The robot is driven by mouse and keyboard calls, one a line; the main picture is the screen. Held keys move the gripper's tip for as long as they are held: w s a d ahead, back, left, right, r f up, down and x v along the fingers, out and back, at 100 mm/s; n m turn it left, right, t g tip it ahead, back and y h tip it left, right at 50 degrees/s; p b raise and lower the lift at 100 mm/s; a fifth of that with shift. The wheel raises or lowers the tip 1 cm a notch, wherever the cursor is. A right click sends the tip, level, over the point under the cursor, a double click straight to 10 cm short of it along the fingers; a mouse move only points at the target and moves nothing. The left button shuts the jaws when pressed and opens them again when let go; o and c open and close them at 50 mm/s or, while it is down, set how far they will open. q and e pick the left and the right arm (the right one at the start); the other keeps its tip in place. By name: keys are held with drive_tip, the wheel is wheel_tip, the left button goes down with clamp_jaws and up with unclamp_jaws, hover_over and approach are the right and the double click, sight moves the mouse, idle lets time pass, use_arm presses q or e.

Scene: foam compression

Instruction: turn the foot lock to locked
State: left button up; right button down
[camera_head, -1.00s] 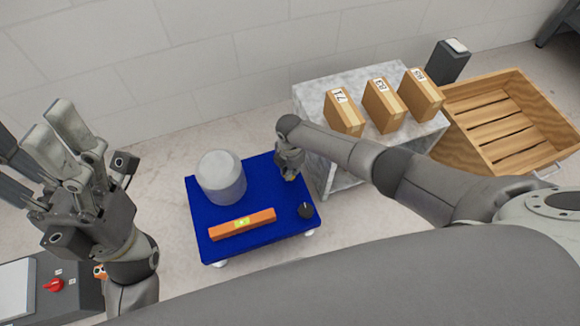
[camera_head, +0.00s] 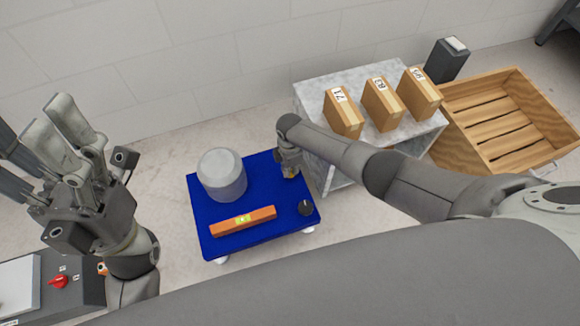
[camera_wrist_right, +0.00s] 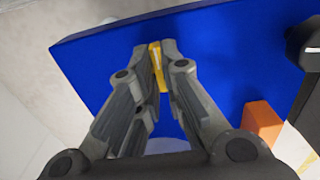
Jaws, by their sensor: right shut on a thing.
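A blue platform (camera_head: 215,240) stands low on the floor on white feet. My right gripper (camera_head: 291,172) is at its far right edge and points down. In the right wrist view my right gripper (camera_wrist_right: 158,62) is shut on a small yellow piece (camera_wrist_right: 158,66) over the blue surface; I cannot tell if this is the foot lock. A black round knob (camera_head: 305,207) is at the platform's near right corner, apart from the gripper, and shows in the right wrist view (camera_wrist_right: 303,45). My left gripper (camera_head: 48,135) is open, empty and raised at the left.
A grey cylinder (camera_head: 222,175) and an orange level (camera_head: 243,220) are on the platform. Several tan boxes (camera_head: 343,111) stand on a marble stand (camera_head: 316,90), beside a wooden crate (camera_head: 480,88). A panel with a red knob (camera_head: 59,282) is at lower left.

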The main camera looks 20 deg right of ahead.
drive_tip(key=shift+d, duration=0.1)
drive_tip(key=c, duration=1.6)
unclamp_jaws()
drive_tip(key=shift+o, duration=0.2)
wheel_tip(320, 180, up, 12)
